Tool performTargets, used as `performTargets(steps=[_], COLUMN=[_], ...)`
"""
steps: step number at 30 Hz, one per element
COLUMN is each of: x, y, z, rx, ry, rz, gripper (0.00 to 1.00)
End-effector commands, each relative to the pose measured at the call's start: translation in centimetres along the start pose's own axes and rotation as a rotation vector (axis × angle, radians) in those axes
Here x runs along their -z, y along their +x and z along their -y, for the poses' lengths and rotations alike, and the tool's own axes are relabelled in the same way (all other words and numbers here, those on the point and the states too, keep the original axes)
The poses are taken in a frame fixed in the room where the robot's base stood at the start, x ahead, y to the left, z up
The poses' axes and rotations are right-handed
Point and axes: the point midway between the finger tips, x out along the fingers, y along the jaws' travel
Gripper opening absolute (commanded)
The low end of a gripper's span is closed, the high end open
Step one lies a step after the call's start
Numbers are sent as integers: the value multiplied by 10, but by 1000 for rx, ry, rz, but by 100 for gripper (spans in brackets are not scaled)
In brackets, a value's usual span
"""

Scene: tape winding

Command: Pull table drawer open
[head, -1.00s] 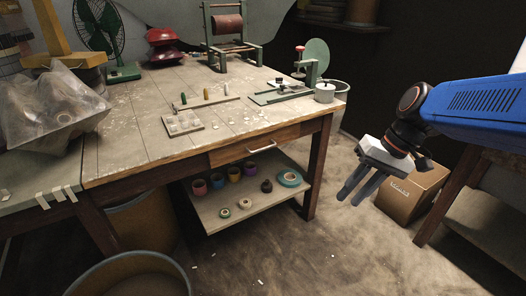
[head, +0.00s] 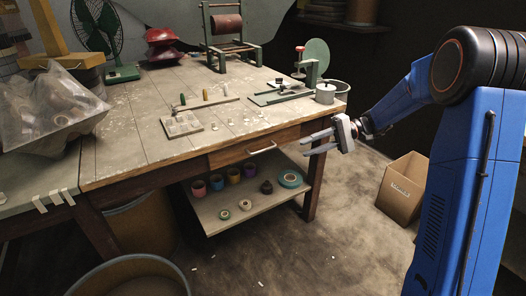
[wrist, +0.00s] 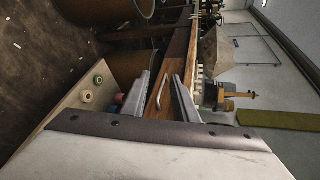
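The table drawer (head: 237,154) is a wooden front set under the right part of the worktable's edge, and it looks shut. Its pale bar handle (head: 262,149) runs along the front. My gripper (head: 304,145) is open and empty, with its fingers pointing left towards the handle, a short distance to the right of it. In the wrist view, the drawer front (wrist: 154,103) and the handle (wrist: 162,88) show between the two spread fingers (wrist: 161,76). I see no contact with the handle.
The worktable (head: 110,153) carries tools and a fan. A lower shelf (head: 220,222) with several tape rolls lies under the drawer, and a table leg (head: 313,187) stands to its right. A cardboard box (head: 401,188) sits on the floor at right. Floor before the drawer is mostly clear.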

Motion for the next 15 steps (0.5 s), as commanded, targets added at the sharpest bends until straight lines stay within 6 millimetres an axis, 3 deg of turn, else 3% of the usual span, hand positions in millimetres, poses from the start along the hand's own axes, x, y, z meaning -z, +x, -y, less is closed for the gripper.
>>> performTargets(steps=[1,6,15], x=[14,49,68], y=[-2,-8,-7], z=[-6,-14,-19], rx=[38,145,208], ry=[2,-14,-26], rz=[2,-4,-10], gripper=[26,26,26])
